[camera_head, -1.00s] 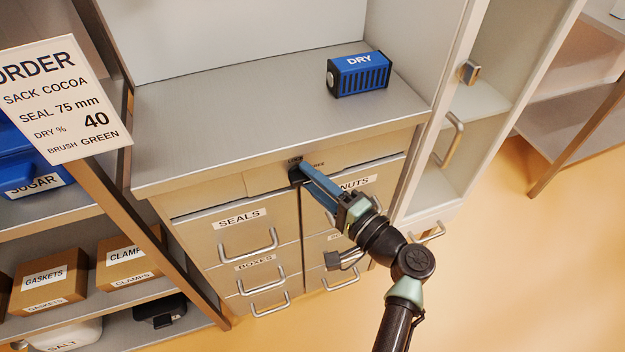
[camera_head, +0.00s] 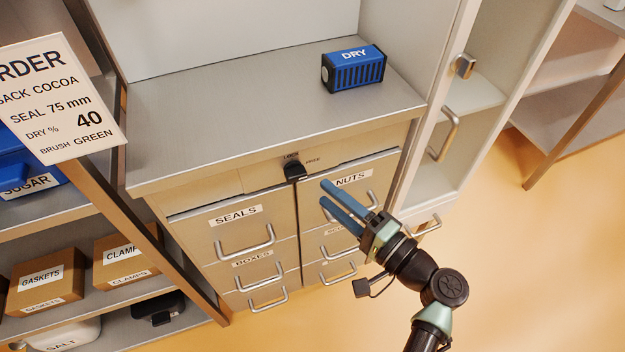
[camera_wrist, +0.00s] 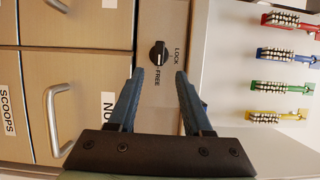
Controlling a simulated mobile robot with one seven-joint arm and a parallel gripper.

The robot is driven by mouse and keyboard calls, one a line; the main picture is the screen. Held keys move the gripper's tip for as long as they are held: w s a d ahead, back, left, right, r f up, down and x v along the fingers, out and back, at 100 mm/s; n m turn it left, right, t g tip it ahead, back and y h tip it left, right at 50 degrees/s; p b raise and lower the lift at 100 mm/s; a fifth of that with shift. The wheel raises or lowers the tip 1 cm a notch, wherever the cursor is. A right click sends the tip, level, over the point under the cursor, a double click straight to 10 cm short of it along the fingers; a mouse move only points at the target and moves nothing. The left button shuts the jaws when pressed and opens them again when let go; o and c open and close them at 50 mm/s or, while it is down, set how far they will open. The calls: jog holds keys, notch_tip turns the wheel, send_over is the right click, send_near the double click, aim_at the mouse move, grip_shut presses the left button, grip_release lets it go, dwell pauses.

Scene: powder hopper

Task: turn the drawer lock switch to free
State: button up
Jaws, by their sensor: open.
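The drawer lock switch (camera_head: 295,171) is a small black knob on the strip above the drawers. It also shows in the wrist view (camera_wrist: 158,53), with LOCK printed to its right and FREE below it. In that view its grip bar runs up and down, its lower end toward FREE. My gripper (camera_head: 328,192) is open and empty, with blue fingers, in front of the NUTS drawer to the lower right of the switch. In the wrist view my gripper (camera_wrist: 158,75) has its fingertips apart, just below the knob in the picture and not touching it.
Drawers with bar handles, among them SEALS (camera_head: 236,215) and NUTS (camera_head: 352,178), lie below the counter (camera_head: 230,130). A blue DRY box (camera_head: 354,70) stands on the counter. A tall cabinet with a handle (camera_head: 446,135) is at right. Several coloured brushes (camera_wrist: 285,55) hang beyond.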

jog(key=v, duration=0.6)
jog(key=shift+d, duration=0.2)
jog(key=shift+s+r, duration=0.1)
jog(key=shift+r, duration=0.05)
jog(key=w+a+r+n+h, duration=0.2)
jog(key=w+r+n+h, duration=0.15)
jog(key=w+r, duration=0.45)
jog(key=w+a+r+n+t+h, duration=0.2)
jog(key=r, duration=0.7)
jog(key=w+a+r+n+t+h, duration=0.1)
jog(key=r+n+t+h, duration=0.1)
jog(key=r, duration=0.7)
jog(key=s+a+r+n+t+h, duration=0.1)
jog(key=s+a+r+t, duration=0.15)
jog(key=s+r, duration=0.45)
jog(key=s+a+r+n+t+h, duration=0.1)
jog(key=s+r+t, duration=0.3)
jog(key=r, duration=0.7)
jog(key=s+a+r+n+t+h, duration=0.1)
jog(key=s+a+r+t+h, duration=0.15)
jog(key=s+r, duration=0.4)
notch_tip(320, 180, up, 20)
jog(key=w+p, duration=0.1)
jog(key=p, duration=1.8)
jog(key=shift+w+d+r, duration=0.2)
jog(key=shift+d+r, duration=0.05)
jog(key=shift+d, duration=0.15)
jog(key=shift+s+f+m, duration=0.1)
jog(key=shift+m, duration=0.15)
